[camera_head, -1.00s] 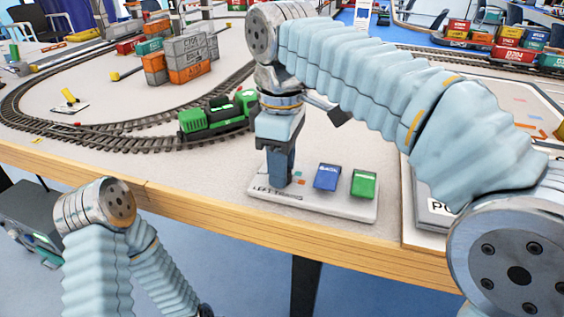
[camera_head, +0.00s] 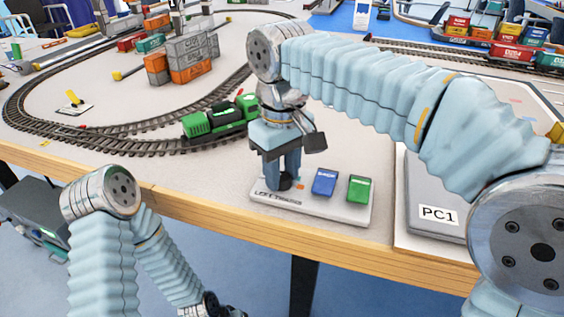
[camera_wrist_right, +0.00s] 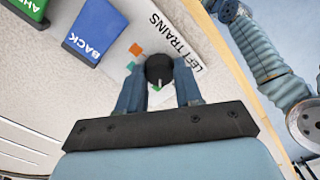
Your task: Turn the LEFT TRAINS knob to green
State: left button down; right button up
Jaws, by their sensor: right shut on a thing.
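The LEFT TRAINS knob (camera_wrist_right: 159,69) is black and round, on a light control panel (camera_head: 339,211) at the table's front edge. A pale pointer mark shows on the knob's side towards my gripper's palm. My right gripper (camera_wrist_right: 158,82) points down with its two fingers shut on the knob; it also shows in the head view (camera_head: 283,184). My left arm is low at the left, and its fingers do not show.
A blue button (camera_head: 324,182) and a green button (camera_head: 359,189) stand on the panel right of my gripper. A green locomotive (camera_head: 220,117) stands on the track just behind. A grey box marked PC1 (camera_head: 438,214) lies to the right.

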aim_at(282, 176)
jog(key=shift+m, duration=0.6)
jog(key=o, duration=1)
jog(key=shift+o, duration=0.2)
jog(key=shift+r+p, duration=0.1)
jog(key=shift+p, duration=0.2)
notch_tip(282, 176, up, 14)
jog(key=p, duration=0.3)
jog(key=shift+f, duration=0.2)
